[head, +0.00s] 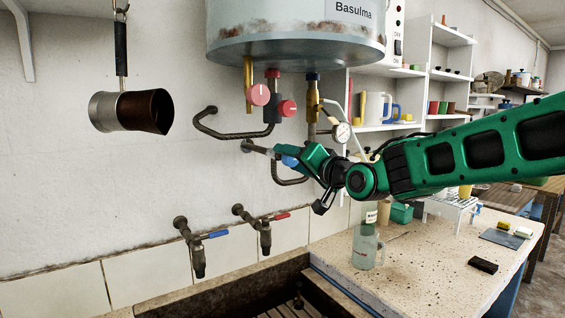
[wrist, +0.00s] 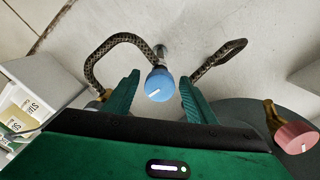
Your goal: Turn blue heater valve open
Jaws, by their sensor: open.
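The blue heater valve (wrist: 158,85) is a round knob with a short white mark that lies slightly tilted. It sits on a pipe at the wall, under the heater tank (head: 290,40). In the wrist view my gripper (wrist: 160,80) is open, with one finger on each side of the knob and a visible gap to each. In the head view the blue valve (head: 290,161) shows only partly behind my gripper (head: 283,158).
Two pink-red knobs (head: 258,94) and a pressure gauge (head: 341,132) hang under the tank close above my gripper. Braided hoses (wrist: 100,50) curve beside the valve. Below are a blue-handled tap (head: 218,234), a red-handled tap (head: 282,216), and a counter (head: 420,275) with a jug (head: 366,250).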

